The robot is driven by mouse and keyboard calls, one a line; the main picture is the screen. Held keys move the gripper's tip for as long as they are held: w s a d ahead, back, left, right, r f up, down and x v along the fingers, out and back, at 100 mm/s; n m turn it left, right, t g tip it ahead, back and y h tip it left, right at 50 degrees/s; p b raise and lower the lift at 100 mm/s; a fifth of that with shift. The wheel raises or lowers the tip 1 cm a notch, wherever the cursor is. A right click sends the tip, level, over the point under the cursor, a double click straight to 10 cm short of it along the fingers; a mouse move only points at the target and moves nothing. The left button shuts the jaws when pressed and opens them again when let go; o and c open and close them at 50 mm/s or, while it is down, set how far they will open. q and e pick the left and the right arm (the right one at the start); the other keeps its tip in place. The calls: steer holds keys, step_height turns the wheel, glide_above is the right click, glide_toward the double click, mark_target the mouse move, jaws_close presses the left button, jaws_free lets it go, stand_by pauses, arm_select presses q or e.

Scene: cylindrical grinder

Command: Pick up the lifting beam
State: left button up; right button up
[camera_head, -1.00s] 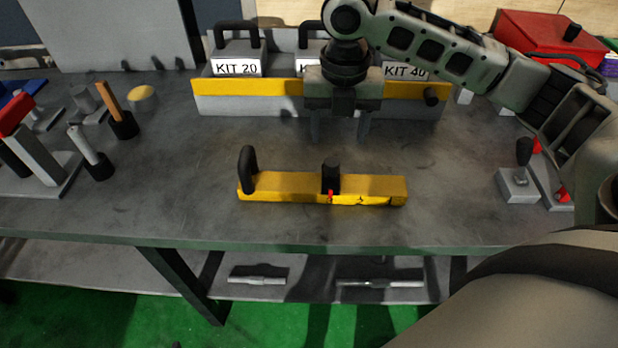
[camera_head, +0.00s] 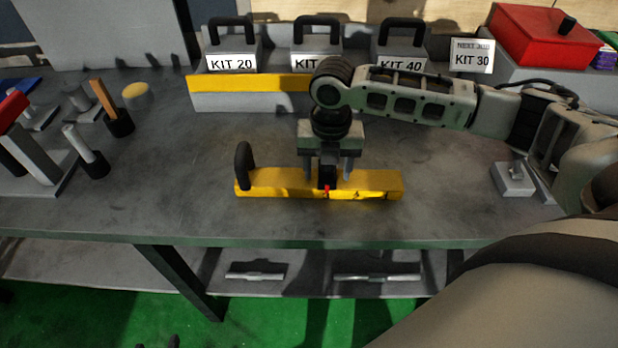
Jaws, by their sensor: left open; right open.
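The lifting beam (camera_head: 285,184) is a yellow bar lying on the grey bench, with a black upright handle at its left end and a black block (camera_head: 327,175) with a small red part at its middle. My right gripper (camera_head: 328,180), its arm coming in from the right, points down over the beam's middle. Its two fingers are open, one on each side of the black block; I cannot tell whether they touch it. My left gripper (camera_head: 158,343) shows only as small dark tips at the bottom edge, apart from the beam; the rest is cut off.
Kit boxes with black handles stand behind a yellow-and-grey rail (camera_head: 245,93) at the back. A red box (camera_head: 540,38) is at the back right. Tools in holders (camera_head: 95,160) stand at the left. A grey block (camera_head: 513,178) lies at the right. The bench around the beam is mostly clear.

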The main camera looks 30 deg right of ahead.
jaws_close()
steer(key=shift+w+r, duration=0.1)
steer(key=shift+r, duration=0.1)
